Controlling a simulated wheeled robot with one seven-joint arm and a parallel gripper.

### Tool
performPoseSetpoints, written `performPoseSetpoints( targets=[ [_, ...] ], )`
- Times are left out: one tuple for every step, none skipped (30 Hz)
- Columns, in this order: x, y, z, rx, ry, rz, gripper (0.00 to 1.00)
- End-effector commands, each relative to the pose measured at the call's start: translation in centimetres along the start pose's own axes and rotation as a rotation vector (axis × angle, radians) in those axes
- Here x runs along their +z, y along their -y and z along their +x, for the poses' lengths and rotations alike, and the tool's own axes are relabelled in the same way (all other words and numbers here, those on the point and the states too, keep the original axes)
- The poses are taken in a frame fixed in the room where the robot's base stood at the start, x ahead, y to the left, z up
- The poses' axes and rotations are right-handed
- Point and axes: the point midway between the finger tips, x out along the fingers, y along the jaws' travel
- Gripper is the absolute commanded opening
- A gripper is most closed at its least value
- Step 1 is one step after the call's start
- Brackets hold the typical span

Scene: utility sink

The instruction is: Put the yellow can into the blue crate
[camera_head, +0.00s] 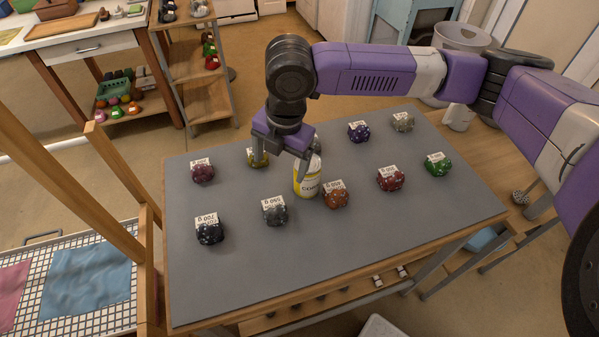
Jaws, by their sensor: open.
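A yellow can (308,184) with a white label band stands upright on the grey table top, near its middle. My gripper (285,148) is open and hangs low over the table, just left of and above the can. No crate that is clearly blue shows. A light-blue object (482,240) is partly visible below the table's right edge, and I cannot tell what it is.
Several small weighted bags with paper tags stand around the can, including an orange one (336,194) close on its right and a grey one (274,211). A drying rack (75,322) with cloths is at left. The table's front part is clear.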

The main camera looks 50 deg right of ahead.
Motion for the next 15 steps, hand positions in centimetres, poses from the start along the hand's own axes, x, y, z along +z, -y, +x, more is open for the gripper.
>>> performPoseSetpoints(
  targets=[
    [1.9,1.5,-0.2,-0.046,0.039,0.001,0.87],
    [2.8,2.1,-0.3,-0.067,0.056,0.001,0.87],
    [3.7,3.0,-0.4,-0.095,0.074,-0.001,0.87],
    [4.3,3.5,-0.5,-0.112,0.085,-0.001,0.87],
    [4.7,4.0,-0.6,-0.125,0.093,0.000,0.87],
    [5.3,4.4,-0.7,-0.139,0.103,0.000,0.87],
    [5.5,4.7,-0.7,-0.147,0.108,0.000,0.87],
    [5.7,4.9,-0.6,-0.153,0.110,0.001,0.87],
    [5.8,5.0,-0.4,-0.158,0.112,0.001,0.87],
    [5.8,5.1,-0.2,-0.159,0.112,0.001,0.87],
    [5.8,5.1,0.1,-0.159,0.112,0.001,0.87],
    [5.9,5.2,0.5,-0.159,0.112,0.001,0.87],
    [5.9,5.2,0.8,-0.159,0.112,0.000,0.87],
    [5.9,5.2,1.1,-0.158,0.112,0.000,0.87],
    [5.9,5.2,1.5,-0.157,0.111,0.000,0.87]
  ],
)
